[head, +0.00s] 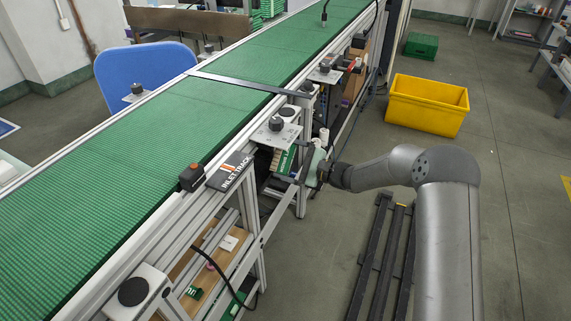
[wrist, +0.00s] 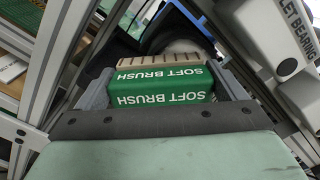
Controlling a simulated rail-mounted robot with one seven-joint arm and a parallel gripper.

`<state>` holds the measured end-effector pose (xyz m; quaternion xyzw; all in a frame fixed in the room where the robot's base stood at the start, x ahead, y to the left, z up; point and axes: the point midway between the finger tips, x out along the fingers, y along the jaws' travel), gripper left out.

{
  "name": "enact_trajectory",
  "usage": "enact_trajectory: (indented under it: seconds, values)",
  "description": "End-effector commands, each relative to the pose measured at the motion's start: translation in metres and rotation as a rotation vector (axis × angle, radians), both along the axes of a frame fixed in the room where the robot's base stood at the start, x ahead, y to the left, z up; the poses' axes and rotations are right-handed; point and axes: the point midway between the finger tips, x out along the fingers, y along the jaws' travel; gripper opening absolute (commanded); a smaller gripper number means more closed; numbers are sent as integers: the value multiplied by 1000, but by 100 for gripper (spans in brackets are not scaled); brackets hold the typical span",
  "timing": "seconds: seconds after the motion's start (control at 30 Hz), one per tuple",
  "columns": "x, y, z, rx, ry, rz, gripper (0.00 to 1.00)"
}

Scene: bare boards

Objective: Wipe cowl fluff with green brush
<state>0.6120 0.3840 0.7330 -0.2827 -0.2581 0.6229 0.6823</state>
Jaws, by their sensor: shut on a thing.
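My gripper (head: 308,167) is beside the conveyor's near side, below belt height. In the wrist view, my gripper (wrist: 165,88) is shut on the green brush (wrist: 162,92), which has "SOFT BRUSH" lettering and a pale, ridged strip along its far edge. The brush (head: 283,161) is partly hidden in the head view. A white housing (wrist: 262,28) with a dark round knob and lettering ending in "LET BEARING" is at upper right in the wrist view, apart from the brush. I cannot make out fluff or tell which part is the cowl.
The green conveyor belt (head: 130,140) runs diagonally, with metal frame legs close around my gripper. A yellow crate (head: 428,104) and a black floor rack (head: 385,255) stand to the right. A cable (head: 222,275) hangs under the frame. Open floor lies at right.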

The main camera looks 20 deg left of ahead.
Motion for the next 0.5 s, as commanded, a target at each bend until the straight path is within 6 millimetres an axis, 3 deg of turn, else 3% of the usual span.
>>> enact_trajectory:
  seconds: [0.5]
  values:
    - [31, -2, -2, 1, -2, -1, 72]
